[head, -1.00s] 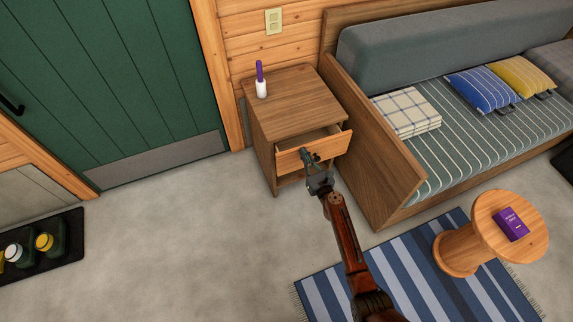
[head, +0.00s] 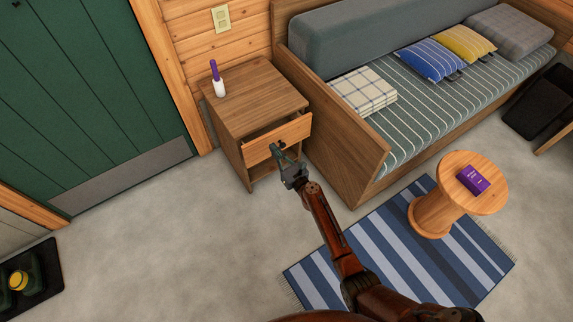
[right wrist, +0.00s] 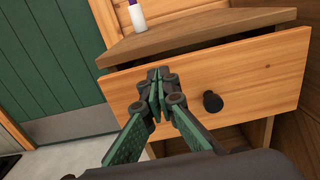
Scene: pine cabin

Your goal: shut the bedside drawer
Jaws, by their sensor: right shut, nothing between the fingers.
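The bedside cabinet (head: 225,137) is a wooden box beside the bed. Its drawer front (head: 292,133) still stands out a little from the cabinet, with a narrow dark gap above it. The right wrist view shows the drawer front (right wrist: 260,75) with a round dark knob (right wrist: 212,102). My right gripper (head: 276,150) is shut and empty, with its tips at the drawer front. In the right wrist view its fingertips (right wrist: 157,78) lie left of the knob, at or very near the wood; contact is hard to tell. My left gripper is not in view.
A white and purple bottle (head: 217,80) stands on the cabinet top. The bed's wooden end panel (head: 335,130) is close on the right. A round side table (head: 470,190) stands on the striped rug (head: 400,250). Bare floor lies left of my arm.

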